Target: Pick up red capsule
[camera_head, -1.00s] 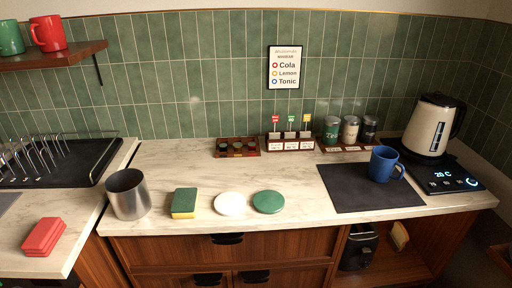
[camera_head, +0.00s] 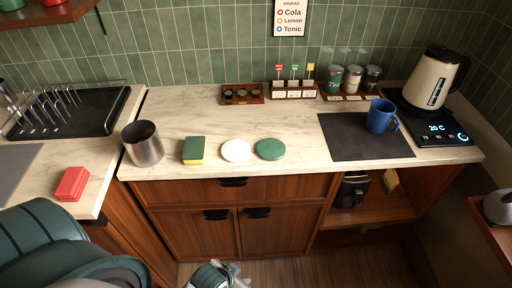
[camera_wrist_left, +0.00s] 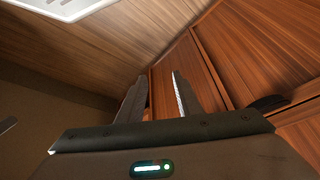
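A small dark wooden tray (camera_head: 242,101) stands at the back of the counter, in front of the tiled wall. It holds several small round capsules; they are too small and dark for me to be sure which is red. My left gripper (camera_head: 225,274) is low at the bottom edge of the head view, below and in front of the counter, far from the tray. In the left wrist view its two fingers (camera_wrist_left: 160,85) are apart with nothing between them, facing wooden cabinet fronts. My right gripper is not in view.
A metal cup (camera_head: 143,146), sponge (camera_head: 194,149), white disc (camera_head: 236,151) and green disc (camera_head: 270,149) line the front counter. A blue mug (camera_head: 380,117) stands on a dark mat (camera_head: 350,146), left of a kettle (camera_head: 434,80). Counter before the tray is clear.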

